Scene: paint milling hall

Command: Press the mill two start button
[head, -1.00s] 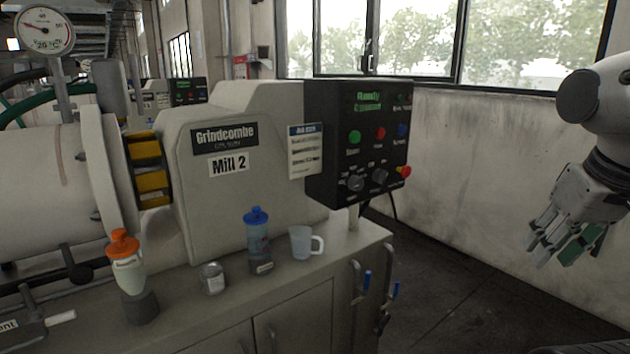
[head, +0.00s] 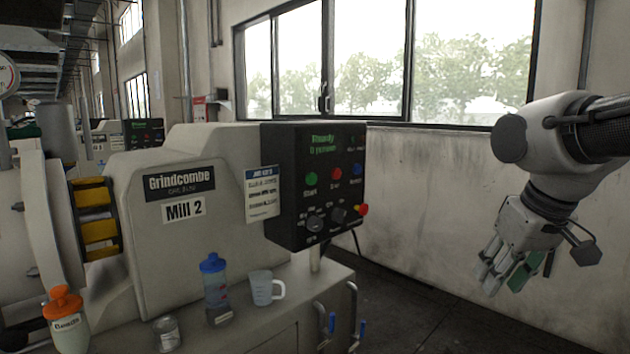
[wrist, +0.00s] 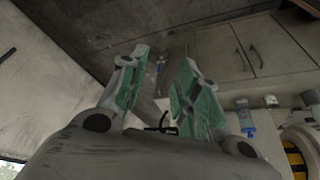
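The mill two start button is the green button (head: 311,179) labelled "Start" on the black control panel (head: 290,215). The panel's small screen (head: 323,143) shows green text whose first word reads like "Ready". The panel stands at the right end of the machine marked "Mill 2" (head: 184,210). My gripper (head: 508,272) hangs to the right of the panel, well apart from it, pointing down. In the wrist view my gripper (wrist: 160,85) has its green-padded fingers spread, with nothing between them.
Dark knobs (head: 315,222) and a red-and-yellow button (head: 361,210) are low on the panel. A blue-lidded bottle (head: 214,283), a clear jug (head: 265,288), a metal can (head: 166,333) and an orange-capped bottle (head: 66,320) stand on the ledge. Floor right of the cabinet is clear.

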